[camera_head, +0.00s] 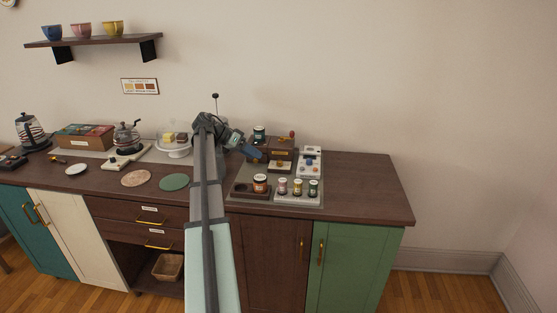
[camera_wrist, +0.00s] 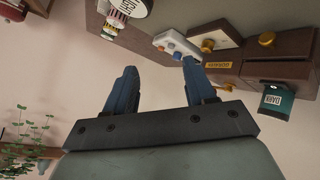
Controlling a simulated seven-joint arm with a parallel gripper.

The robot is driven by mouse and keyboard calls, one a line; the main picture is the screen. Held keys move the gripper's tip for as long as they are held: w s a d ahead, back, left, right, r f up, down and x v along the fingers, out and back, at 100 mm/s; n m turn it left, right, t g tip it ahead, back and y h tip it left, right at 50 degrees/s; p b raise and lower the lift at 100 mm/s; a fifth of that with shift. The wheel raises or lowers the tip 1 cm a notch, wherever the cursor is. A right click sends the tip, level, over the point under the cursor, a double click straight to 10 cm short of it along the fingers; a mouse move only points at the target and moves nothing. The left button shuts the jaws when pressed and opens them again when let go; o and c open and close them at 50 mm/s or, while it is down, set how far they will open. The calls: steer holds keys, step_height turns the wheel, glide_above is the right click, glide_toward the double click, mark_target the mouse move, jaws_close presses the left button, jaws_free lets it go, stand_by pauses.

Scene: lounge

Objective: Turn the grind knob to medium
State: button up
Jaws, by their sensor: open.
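The dark brown grinder box (camera_head: 281,145) stands on the counter with a gold plate on its front and a red-topped piece on top. A white plate with a gold knob (camera_head: 280,164) is at its front. In the wrist view the scene appears upside down, and the gold knob (camera_wrist: 208,46) sits on its white plate beside the brown box (camera_wrist: 260,70). The knob's setting is too small to read. My gripper (camera_head: 256,153) is open at the box's left side. In the wrist view its blue fingers (camera_wrist: 160,68) are apart and empty, with the knob beyond the right finger.
A white panel with blue knobs (camera_head: 309,161) is right of the grinder. A dark jar (camera_head: 259,134) stands behind my gripper. Several small jars (camera_head: 298,187) stand on a front tray. A cake stand (camera_head: 173,150) is to the left. The counter's right end (camera_head: 365,185) is clear.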

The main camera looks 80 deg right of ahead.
mark_target(280, 161)
steer(key=s+d+r+m+t, duration=0.35)
steer(key=d+t, duration=0.25)
steer(key=d, duration=0.5)
steer(key=shift+m+y, duration=0.3)
steer(key=shift+m, duration=0.05)
steer(key=x, duration=1.4)
steer(key=shift+a, duration=0.3)
jaws_close()
